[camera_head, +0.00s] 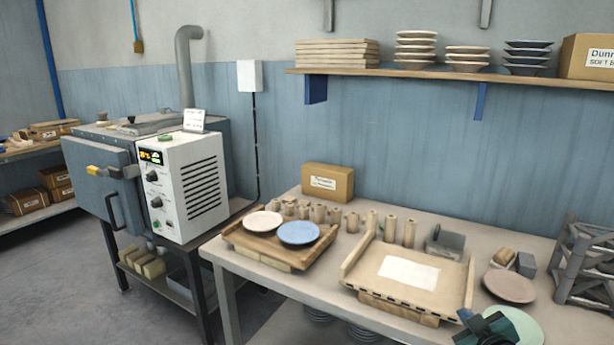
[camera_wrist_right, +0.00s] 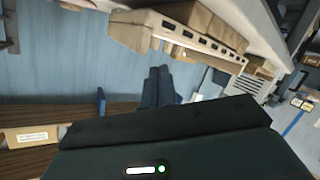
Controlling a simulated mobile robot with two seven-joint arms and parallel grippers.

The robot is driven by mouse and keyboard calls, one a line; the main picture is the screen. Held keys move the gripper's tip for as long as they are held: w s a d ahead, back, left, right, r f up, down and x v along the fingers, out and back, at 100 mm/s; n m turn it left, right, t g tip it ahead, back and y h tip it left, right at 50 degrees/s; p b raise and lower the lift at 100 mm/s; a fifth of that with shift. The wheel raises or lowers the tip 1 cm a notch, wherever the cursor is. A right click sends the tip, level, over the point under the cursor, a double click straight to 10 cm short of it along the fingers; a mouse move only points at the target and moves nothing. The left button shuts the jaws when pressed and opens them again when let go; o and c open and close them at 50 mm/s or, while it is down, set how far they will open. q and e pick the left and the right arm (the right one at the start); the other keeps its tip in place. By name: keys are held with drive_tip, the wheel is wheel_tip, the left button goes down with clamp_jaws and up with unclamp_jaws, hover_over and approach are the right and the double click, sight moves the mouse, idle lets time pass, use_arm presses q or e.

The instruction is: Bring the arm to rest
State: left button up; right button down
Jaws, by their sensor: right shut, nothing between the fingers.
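My right gripper (camera_head: 487,328) shows at the bottom right of the head view, over the table's front part. It is shut and empty. In the right wrist view its dark fingers (camera_wrist_right: 160,88) are together with nothing between them. A pale green plate (camera_head: 527,326) lies beside and partly behind the gripper. I cannot tell whether they touch. A pinkish-brown plate (camera_head: 510,286) lies behind it. A cream plate (camera_head: 262,221) and a blue plate (camera_head: 299,233) sit on a wooden board (camera_head: 268,249) at the table's left. My left gripper is not in view.
A wooden tray (camera_head: 445,290) with a white sheet stands mid-table. Several small clay cylinders (camera_head: 390,228) and a cardboard box (camera_head: 328,183) are behind. A grey metal rack (camera_head: 585,265) stands at the right. A kiln (camera_head: 100,175) with a control box (camera_head: 187,188) is left. A shelf (camera_head: 430,75) holds bowls above.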

drive_tip(key=s+a+f+g+y, duration=0.2)
drive_tip(key=s+a+f+y, duration=0.1)
drive_tip(key=s+a+f, duration=1)
drive_tip(key=s+a+m+g, duration=0.1)
drive_tip(key=s+a, duration=0.3)
drive_tip(key=s, duration=0.3)
drive_tip(key=s+a+m+g+y, duration=0.1)
drive_tip(key=s+a, duration=0.3)
drive_tip(key=s, duration=0.4)
drive_tip(key=shift+s+f+m, duration=0.2)
drive_tip(key=shift+s+m, duration=0.05)
drive_tip(key=shift+m, duration=0.05)
drive_tip(key=shift+a, duration=0.1)
